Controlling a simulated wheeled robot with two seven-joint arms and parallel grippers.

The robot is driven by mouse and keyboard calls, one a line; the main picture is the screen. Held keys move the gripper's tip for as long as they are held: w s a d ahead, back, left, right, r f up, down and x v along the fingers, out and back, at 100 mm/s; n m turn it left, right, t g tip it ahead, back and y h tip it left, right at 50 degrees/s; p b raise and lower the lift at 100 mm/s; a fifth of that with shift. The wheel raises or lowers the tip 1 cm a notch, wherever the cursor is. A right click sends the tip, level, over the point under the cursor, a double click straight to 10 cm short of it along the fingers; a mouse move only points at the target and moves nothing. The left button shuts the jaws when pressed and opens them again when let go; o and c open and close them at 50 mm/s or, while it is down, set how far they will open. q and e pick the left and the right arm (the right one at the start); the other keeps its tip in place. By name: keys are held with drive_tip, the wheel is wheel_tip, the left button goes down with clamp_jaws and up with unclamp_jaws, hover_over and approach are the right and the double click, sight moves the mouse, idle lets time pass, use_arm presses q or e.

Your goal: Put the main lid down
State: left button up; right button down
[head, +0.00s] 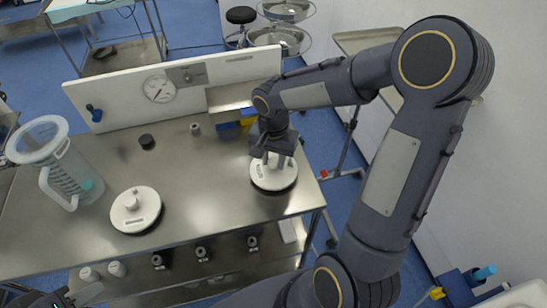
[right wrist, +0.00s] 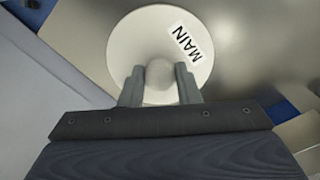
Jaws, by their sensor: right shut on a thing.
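The main lid (head: 273,178) is a round white disc with a knob, at the right end of the steel table in the head view. In the right wrist view the lid (right wrist: 150,28) carries the label MAIN. My right gripper (head: 274,158) points down over it and is shut on its knob (right wrist: 159,75). The lid is at or close to the table surface; I cannot tell if it touches. My left gripper (head: 55,298) shows only partly at the bottom left corner, and its jaws are unclear.
A second white lid (head: 135,212) lies on the table (head: 205,190) left of centre. A clear jug (head: 62,165) stands at the left. A white panel with a gauge (head: 159,89) runs along the back. A small black cap (head: 147,141) lies before it. The table's middle is clear.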

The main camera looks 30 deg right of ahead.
sight(273, 161)
drive_tip(key=shift+f, duration=0.2)
drive_tip(key=c, duration=1.1)
unclamp_jaws()
drive_tip(key=shift+r, duration=0.15)
wheel_tip(273, 161, up, 11)
drive_tip(key=shift+s+a+r+n+t+y, duration=0.1)
drive_tip(key=shift+s+a+n+t+y, duration=0.8)
drive_tip(key=shift+s, duration=1.95)
drive_tip(key=shift+s+a+f+n+t+y, duration=0.1)
drive_tip(key=shift+s+a+n+t+y, duration=0.25)
drive_tip(key=shift+s+n+t, duration=1.3)
drive_tip(key=shift+s+a+r+n+t+y, duration=0.2)
drive_tip(key=shift+s+a+n+y, duration=0.8)
drive_tip(key=shift+s, duration=3.1)
drive_tip(key=shift+d+f+n+h, duration=0.1)
drive_tip(key=shift+d+n+h, duration=0.25)
drive_tip(key=shift+d, duration=0.1)
